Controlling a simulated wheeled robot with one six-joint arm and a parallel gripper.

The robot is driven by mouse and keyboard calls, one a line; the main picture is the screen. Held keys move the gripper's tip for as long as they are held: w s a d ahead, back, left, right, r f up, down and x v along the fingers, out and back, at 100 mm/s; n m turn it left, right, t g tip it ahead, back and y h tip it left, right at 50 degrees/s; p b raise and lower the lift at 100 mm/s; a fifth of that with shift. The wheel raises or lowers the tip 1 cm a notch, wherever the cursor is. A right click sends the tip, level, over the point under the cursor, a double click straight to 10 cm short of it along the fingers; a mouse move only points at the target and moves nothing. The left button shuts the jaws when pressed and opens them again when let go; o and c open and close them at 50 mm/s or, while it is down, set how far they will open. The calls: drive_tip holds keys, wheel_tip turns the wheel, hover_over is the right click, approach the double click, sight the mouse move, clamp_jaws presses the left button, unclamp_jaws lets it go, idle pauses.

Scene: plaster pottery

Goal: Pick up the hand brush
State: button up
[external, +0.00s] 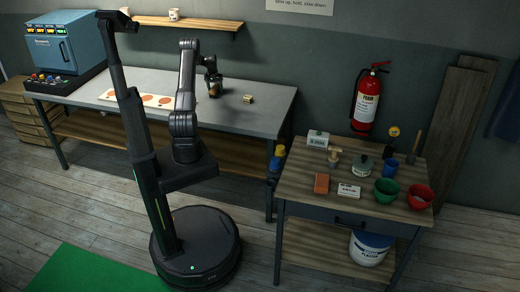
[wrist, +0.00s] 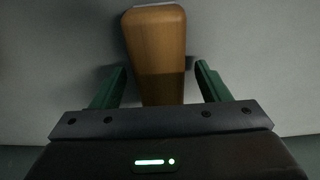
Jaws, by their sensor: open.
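A wooden piece with rounded edges, which looks like the hand brush (wrist: 158,45), lies lengthwise between my fingers in the wrist view. A thin pale strip shows at its far end; its near end is hidden by my gripper body. My gripper (wrist: 160,78) is open, with one green finger on each side of the wood and a gap on both sides. In the external view my gripper (external: 213,84) is low over the grey workbench (external: 262,122), and a small brown bit of the brush (external: 214,92) shows at it.
A small wooden block (external: 249,99) lies to the right on the bench. A pale board with orange discs (external: 112,94) lies to the left. A blue kiln-like box (external: 50,43) stands at the bench's left end. A wooden cart (external: 300,205) with pots and tools stands at right.

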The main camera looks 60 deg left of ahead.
drive_tip(key=c, duration=1.1)
